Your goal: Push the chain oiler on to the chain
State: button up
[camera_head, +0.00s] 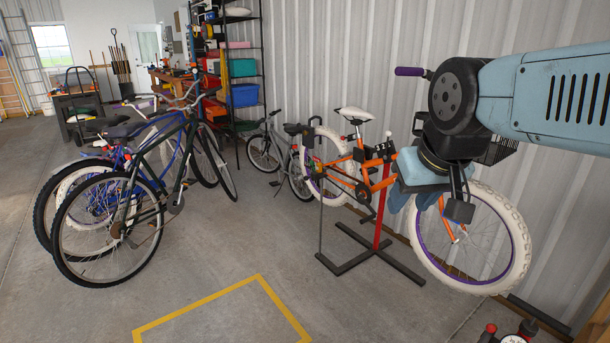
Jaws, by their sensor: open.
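An orange bike (361,176) with white tyres and purple rims is held on a red and black repair stand (380,197) by the wall. Its dark crank and chain area (364,192) is small, and the chain itself cannot be made out clearly. I cannot pick out the chain oiler for certain. My gripper (412,203) hangs from my blue arm in front of the bike's front half, to the right of the crank area. It is open, with no object visible in it. My arm hides the handlebar area and part of the front wheel.
Several bikes (120,215) stand at the left, and a grey bike (285,160) is behind. The stand's black feet (350,258) spread over the floor. The floor around the yellow marking (225,291) is clear.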

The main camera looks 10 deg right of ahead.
aim_at(315, 174)
jog(key=u, duration=0.25)
jog(key=i, duration=1.1)
jog(key=u, duration=0.35)
jog(key=i, duration=1.05)
jog(key=z, duration=0.3)
